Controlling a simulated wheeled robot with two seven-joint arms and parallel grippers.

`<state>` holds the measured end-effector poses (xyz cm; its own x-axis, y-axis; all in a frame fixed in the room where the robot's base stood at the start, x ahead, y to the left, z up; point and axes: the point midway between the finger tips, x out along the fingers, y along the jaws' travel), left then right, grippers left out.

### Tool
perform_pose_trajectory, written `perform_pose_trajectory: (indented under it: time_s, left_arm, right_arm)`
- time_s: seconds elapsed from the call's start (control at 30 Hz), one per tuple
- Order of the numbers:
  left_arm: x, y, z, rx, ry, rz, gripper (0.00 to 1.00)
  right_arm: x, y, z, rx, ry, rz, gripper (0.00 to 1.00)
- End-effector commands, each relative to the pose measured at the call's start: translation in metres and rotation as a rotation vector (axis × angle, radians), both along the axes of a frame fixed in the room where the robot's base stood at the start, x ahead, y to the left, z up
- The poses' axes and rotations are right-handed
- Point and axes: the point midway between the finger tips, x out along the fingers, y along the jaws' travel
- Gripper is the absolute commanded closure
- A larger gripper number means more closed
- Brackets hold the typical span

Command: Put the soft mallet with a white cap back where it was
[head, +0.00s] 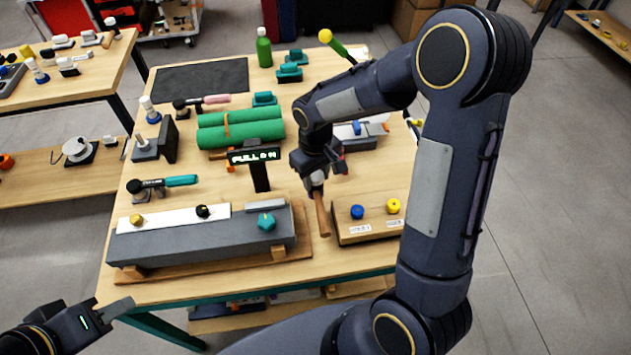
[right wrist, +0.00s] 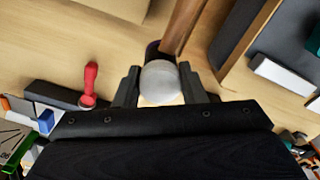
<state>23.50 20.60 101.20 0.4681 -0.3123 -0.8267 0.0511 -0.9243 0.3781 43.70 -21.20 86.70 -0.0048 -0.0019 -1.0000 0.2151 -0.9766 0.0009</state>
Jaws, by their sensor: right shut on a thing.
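The soft mallet (right wrist: 183,22) has a pale grey-white cap (right wrist: 160,82) and a brown wooden handle. My right gripper (right wrist: 160,92) is shut on it at the head end, with one finger on each side of the cap. In the head view the mallet's handle (head: 322,215) points down toward the front of the table, between the grey block and the wooden box. My right gripper (head: 316,178) is above it, partly hidden by its own wrist. I cannot tell whether the handle touches the table. My left gripper (head: 118,308) is off the table's front left corner, apart from everything; its opening is unclear.
A long grey block (head: 200,243) on a wooden board lies left of the mallet. A wooden box (head: 370,228) with blue and yellow knobs is right. A small display post (head: 260,175) and green rolls (head: 240,132) stand behind. A red-handled item (right wrist: 90,82) shows in the wrist view.

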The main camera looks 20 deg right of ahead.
Motion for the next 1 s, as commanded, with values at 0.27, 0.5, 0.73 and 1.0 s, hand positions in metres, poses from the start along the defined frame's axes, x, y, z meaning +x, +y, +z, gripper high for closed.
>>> perform_pose_trajectory:
  time_s: [0.27,0.5,0.73,1.0]
  left_arm:
    - [0.0,0.0,0.0,0.0,0.0,0.0,0.64]
    - [0.0,0.0,0.0,0.0,0.0,0.0,0.64]
    - [0.0,0.0,-0.003,0.0,0.0,0.0,0.64]
    - [0.0,0.0,-0.003,0.0,0.0,0.0,0.64]
  right_arm:
    - [0.005,-0.002,-0.032,0.0,0.002,0.001,0.96]
    - [0.005,-0.001,-0.036,0.0,-0.002,0.0,0.96]
    - [0.005,-0.001,-0.04,0.0,-0.001,0.0,0.58]
    - [0.005,-0.001,-0.04,0.0,-0.001,0.0,0.41]
